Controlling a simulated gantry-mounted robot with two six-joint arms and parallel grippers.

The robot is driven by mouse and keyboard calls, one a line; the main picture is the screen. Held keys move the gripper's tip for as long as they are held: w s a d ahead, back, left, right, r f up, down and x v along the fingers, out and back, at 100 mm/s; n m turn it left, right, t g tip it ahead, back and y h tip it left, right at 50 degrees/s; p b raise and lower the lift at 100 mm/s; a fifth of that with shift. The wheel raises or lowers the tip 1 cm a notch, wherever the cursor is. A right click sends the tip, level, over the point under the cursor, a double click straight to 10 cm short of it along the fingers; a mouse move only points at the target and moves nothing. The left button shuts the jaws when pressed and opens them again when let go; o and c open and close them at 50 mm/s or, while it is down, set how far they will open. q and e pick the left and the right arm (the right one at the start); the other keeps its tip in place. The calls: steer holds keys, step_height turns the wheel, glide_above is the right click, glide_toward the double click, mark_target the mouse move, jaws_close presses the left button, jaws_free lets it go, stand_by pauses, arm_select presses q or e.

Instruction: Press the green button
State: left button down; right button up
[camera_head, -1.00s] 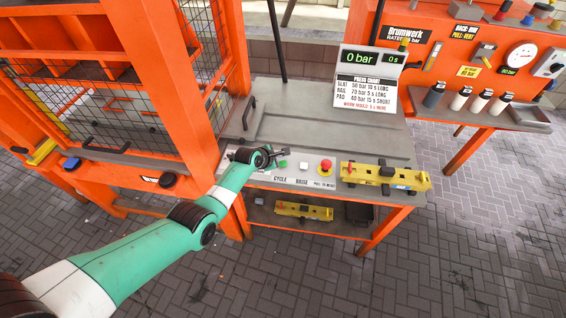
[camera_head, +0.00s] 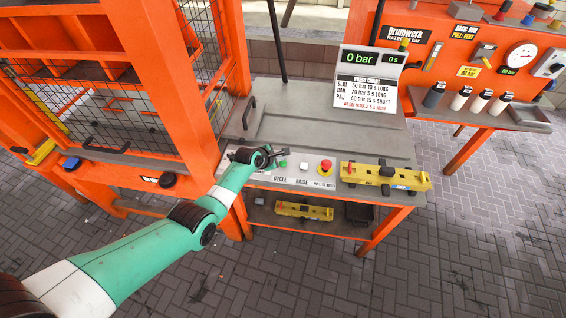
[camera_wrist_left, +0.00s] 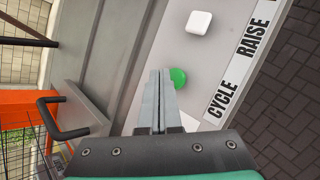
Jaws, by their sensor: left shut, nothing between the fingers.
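The green button (camera_head: 283,164) sits on the light control panel above the word CYCLE. In the left wrist view the green button (camera_wrist_left: 178,77) shows just beside the fingertips, partly covered by them. My left gripper (camera_head: 286,151) is shut and empty, with its tips over the panel close to the button. In the left wrist view the shut fingers (camera_wrist_left: 158,75) point past the button's edge; I cannot tell whether they touch it. My right gripper is not in view.
A white button (camera_head: 304,166) and a red mushroom button (camera_head: 325,165) sit to the right on the panel. A yellow tool (camera_head: 385,176) lies beyond them. The orange press frame (camera_head: 190,90) stands at the left.

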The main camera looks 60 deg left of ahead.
arm_select(q)
steer(key=shift+f, duration=0.1)
steer(key=shift+f+b, duration=0.35)
steer(key=shift+b, duration=0.05)
